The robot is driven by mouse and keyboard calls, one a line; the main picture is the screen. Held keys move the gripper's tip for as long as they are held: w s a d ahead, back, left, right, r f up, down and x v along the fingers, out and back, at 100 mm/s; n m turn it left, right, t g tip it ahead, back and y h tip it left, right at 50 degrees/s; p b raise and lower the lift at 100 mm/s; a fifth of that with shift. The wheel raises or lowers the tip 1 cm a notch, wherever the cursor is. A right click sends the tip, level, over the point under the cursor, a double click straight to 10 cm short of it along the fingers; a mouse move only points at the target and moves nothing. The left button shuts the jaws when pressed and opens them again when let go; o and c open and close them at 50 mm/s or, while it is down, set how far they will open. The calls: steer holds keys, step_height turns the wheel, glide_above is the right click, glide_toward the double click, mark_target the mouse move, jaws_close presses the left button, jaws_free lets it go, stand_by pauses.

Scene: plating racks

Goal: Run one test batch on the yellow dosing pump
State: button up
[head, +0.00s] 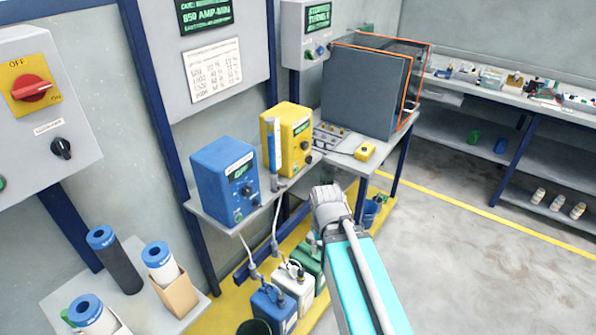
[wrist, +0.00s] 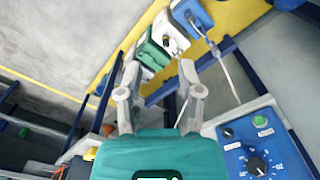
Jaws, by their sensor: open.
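The yellow dosing pump (head: 287,138) stands on the wall shelf in the head view, right of the blue pump (head: 225,182). It has a small green display on its front; the setting is too small to read.
A blue panel (wrist: 255,158) with a black dial and green button lies near my gripper, lower right in the wrist view. Blue, white and green jugs (head: 290,287) stand below the shelf.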

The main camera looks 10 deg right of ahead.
jaws_close()
stand_by(1.1)
